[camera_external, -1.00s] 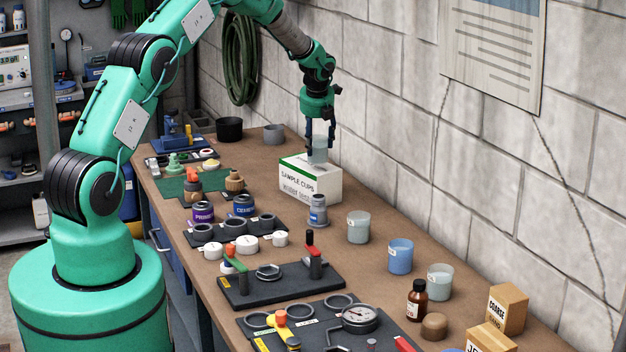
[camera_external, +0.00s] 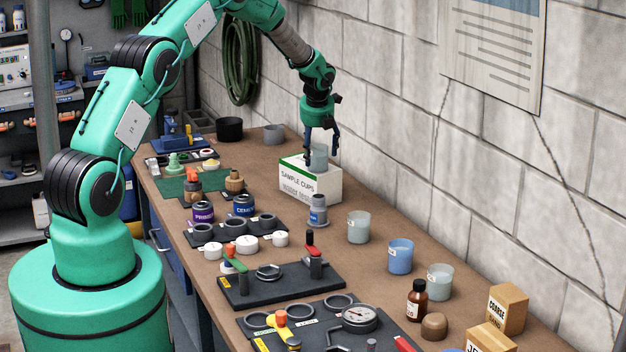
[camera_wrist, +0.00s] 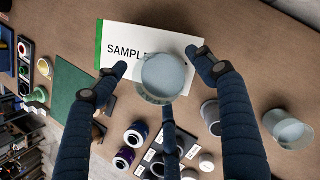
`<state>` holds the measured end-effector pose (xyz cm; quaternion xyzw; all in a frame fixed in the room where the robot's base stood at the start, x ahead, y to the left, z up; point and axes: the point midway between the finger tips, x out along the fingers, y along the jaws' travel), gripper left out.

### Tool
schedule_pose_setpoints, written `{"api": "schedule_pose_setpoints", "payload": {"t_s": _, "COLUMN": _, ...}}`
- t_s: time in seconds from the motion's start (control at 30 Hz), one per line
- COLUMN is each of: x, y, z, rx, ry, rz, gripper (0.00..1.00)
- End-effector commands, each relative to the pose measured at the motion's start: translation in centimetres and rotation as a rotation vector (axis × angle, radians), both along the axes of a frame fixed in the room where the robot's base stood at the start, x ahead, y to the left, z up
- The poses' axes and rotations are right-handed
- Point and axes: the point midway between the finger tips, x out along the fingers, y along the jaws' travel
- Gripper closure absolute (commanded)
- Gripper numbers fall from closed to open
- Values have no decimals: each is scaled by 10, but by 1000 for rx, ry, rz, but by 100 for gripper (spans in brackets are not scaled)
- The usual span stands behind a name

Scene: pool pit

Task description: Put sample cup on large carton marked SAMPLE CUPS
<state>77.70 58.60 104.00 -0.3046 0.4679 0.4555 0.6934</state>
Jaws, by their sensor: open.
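The large carton marked SAMPLE CUPS (camera_external: 309,184) is a white box with a green stripe, standing on the bench near the wall. A translucent grey sample cup (camera_external: 319,157) stands upright on its top. In the wrist view the cup (camera_wrist: 163,77) covers part of the lettering on the carton (camera_wrist: 124,40). My gripper (camera_external: 322,157) is around the cup, with its fingers spread. In the wrist view the fingers of my gripper (camera_wrist: 160,72) stand apart on both sides of the cup, with gaps visible. A third dark finger shows below the cup.
More cups stand to the front right: a grey-green one (camera_external: 358,227), a blue one (camera_external: 400,256) and a clear one (camera_external: 439,282). A grey-blue fitting (camera_external: 318,211) stands just in front of the carton. The block wall is close behind.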

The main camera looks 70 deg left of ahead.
Motion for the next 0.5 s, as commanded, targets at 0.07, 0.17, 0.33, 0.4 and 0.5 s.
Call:
{"api": "schedule_pose_setpoints", "payload": {"t_s": 0.07, "x": 0, "y": 0, "z": 0, "rx": 0, "ry": 0, "rz": 0, "gripper": 30}}
{"api": "schedule_pose_setpoints", "payload": {"t_s": 0.17, "x": 0, "y": 0, "z": 2, "rx": 0, "ry": 0, "rz": 0, "gripper": 30}}
{"api": "schedule_pose_setpoints", "payload": {"t_s": 0.33, "x": -1, "y": -2, "z": 10, "rx": 1, "ry": -1, "rz": 0, "gripper": 30}}
{"api": "schedule_pose_setpoints", "payload": {"t_s": 0.4, "x": -1, "y": -4, "z": 15, "rx": 1, "ry": -1, "rz": 0, "gripper": 30}}
{"api": "schedule_pose_setpoints", "payload": {"t_s": 0.5, "x": -3, "y": -8, "z": 25, "rx": 1, "ry": -1, "rz": 0, "gripper": 30}}
